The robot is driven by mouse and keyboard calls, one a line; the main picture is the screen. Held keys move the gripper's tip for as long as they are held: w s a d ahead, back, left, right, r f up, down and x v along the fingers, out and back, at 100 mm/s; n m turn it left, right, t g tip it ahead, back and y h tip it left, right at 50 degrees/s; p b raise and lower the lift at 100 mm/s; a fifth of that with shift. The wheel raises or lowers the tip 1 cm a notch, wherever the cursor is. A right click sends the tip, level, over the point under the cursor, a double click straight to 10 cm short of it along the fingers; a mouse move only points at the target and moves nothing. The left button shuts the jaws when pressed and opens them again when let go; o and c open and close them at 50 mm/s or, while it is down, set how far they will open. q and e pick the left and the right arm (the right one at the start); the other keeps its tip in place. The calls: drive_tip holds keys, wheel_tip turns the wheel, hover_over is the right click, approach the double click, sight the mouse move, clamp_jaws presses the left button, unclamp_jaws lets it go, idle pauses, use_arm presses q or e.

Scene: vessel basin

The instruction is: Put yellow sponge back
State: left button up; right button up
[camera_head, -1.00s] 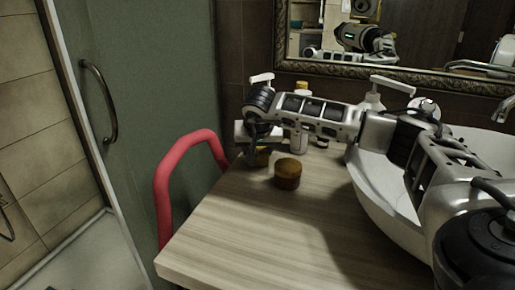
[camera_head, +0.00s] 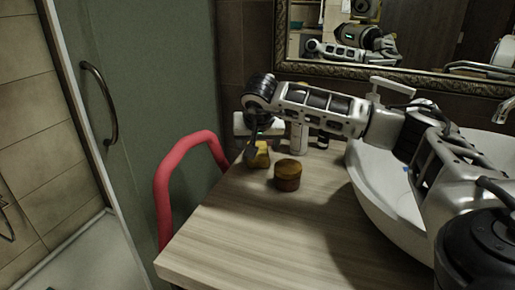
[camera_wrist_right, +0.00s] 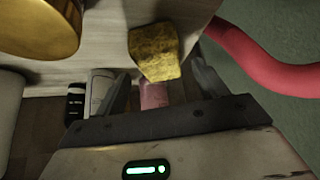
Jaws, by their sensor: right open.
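The yellow sponge (camera_head: 261,157) rests on the wooden counter near its far left corner. It also shows in the right wrist view (camera_wrist_right: 154,52), just beyond my fingertips and roughly in line with the gap between them. My right gripper (camera_head: 252,151) points down beside the sponge, and its fingers partly cover it in the head view. In the right wrist view the fingers of the right gripper (camera_wrist_right: 163,68) are spread with nothing clamped between them. My left gripper is in neither view.
A round brown container (camera_head: 288,174) stands close right of the sponge. Bottles (camera_head: 298,138) stand behind, against the wall. The white basin (camera_head: 375,205) is at right, under my arm. A red rail (camera_head: 163,190) borders the counter's left side. The front counter (camera_head: 235,240) is clear.

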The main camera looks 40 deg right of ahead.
drive_tip(key=v, duration=0.8)
drive_tip(key=shift+r, duration=0.1)
drive_tip(key=x, duration=1.1)
drive_tip(key=shift+f, duration=0.25)
drive_tip(key=shift+w+d+f, duration=0.2)
drive_tip(key=shift+s+a+r, duration=0.1)
drive_tip(key=shift+a+r, duration=0.1)
drive_tip(key=shift+r, duration=1.5)
